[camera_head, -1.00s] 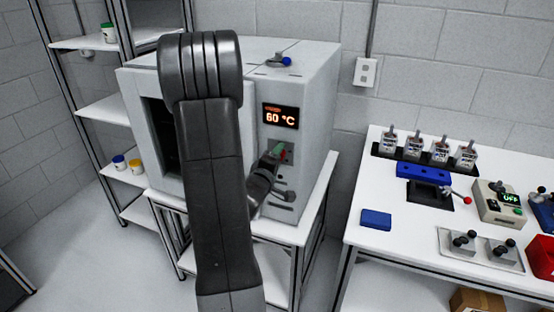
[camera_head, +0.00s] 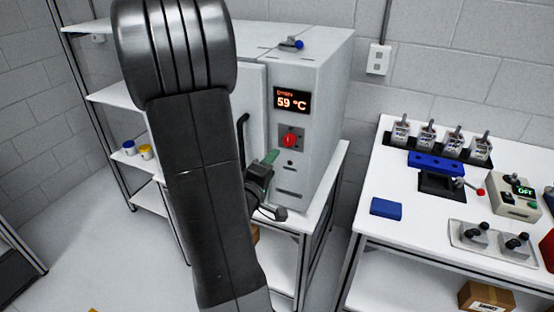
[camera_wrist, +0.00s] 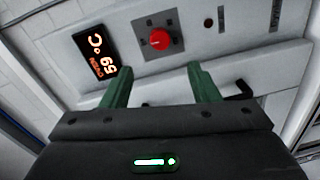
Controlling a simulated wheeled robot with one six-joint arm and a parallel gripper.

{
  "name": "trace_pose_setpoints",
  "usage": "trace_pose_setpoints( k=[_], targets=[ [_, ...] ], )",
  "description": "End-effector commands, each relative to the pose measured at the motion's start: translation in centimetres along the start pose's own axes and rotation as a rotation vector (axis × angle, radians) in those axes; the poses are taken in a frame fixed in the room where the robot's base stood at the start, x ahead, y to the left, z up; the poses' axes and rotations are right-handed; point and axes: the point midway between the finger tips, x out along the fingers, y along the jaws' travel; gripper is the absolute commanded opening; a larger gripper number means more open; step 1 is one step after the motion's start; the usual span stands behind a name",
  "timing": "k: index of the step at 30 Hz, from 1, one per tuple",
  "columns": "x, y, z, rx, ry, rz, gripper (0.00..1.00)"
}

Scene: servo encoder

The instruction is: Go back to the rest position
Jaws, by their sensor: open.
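My gripper (camera_head: 268,160) is in front of the oven's control panel, partly hidden behind my own arm. Its green fingers (camera_wrist: 160,88) show in the wrist view, spread apart with nothing between them. The oven (camera_head: 318,85) is a grey box with a display (camera_head: 292,101) reading 59 °C. A red knob (camera_head: 290,140) sits below the display. In the wrist view the red knob (camera_wrist: 160,39) lies beyond the fingertips, apart from them. The oven door (camera_head: 252,90) appears closed, though my arm covers much of it.
A white table (camera_head: 420,225) at right holds a blue block (camera_head: 386,208), a row of several small bottles, a blue fixture (camera_head: 436,163), a control box (camera_head: 515,200) and a joystick plate (camera_head: 482,243). Shelves (camera_head: 112,93) stand at left. Floor between oven stand and table is clear.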

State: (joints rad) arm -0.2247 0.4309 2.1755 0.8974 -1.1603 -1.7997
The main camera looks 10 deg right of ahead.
Motion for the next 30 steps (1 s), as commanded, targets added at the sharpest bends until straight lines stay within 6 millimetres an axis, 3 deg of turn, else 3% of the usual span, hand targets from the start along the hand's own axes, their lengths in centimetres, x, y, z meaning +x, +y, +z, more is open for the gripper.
trace_pose_setpoints(
  k=[6, 18, 23, 30],
  targets=[
    [-1.2, 0.0, 0.0, 0.0, 0.0, 0.0, 0.55],
    [-1.0, 0.0, 0.1, 0.0, -0.001, 0.0, 0.55],
    [0.5, 0.0, 0.1, 0.0, -0.003, 0.0, 0.55],
    [4.8, 0.1, 0.1, 0.0, -0.005, 0.001, 0.55]
  ],
)
